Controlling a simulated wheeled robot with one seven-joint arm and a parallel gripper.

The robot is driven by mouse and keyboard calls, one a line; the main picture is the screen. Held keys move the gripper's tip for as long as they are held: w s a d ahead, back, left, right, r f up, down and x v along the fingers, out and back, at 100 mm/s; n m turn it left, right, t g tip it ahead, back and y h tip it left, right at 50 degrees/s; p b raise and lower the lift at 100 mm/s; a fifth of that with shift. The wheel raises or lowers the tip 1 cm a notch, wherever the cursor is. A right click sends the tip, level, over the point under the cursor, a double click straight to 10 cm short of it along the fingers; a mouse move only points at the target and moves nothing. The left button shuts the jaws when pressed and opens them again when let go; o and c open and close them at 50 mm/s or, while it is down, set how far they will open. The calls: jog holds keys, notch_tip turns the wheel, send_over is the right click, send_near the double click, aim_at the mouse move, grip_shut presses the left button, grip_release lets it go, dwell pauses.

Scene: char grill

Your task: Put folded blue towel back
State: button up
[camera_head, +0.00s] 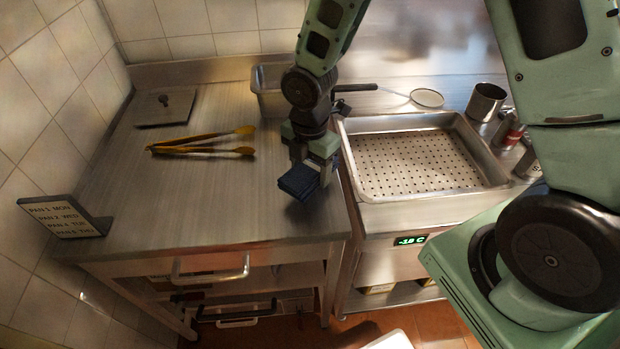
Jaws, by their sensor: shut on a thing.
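A folded dark blue towel (298,183) is in my gripper (308,165), over the right front part of the steel counter (200,205). My gripper points down and is shut on the towel. The towel looks close to the counter top; I cannot tell whether it touches it. The fingertips are partly hidden by the towel and the gripper body.
Yellow-brown tongs (200,143) lie left of my gripper. A perforated pan (415,165), a steel cup (486,102) and bottles (510,132) are to the right. A steel container (266,90) stands behind my arm. A sign (62,216) stands at left.

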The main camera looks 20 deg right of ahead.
aim_at(310, 180)
jog(key=shift+f, duration=1.8)
jog(key=shift+f, duration=0.1)
jog(key=shift+f, duration=0.15)
jog(key=o, duration=0.9)
jog(key=shift+o, duration=0.2)
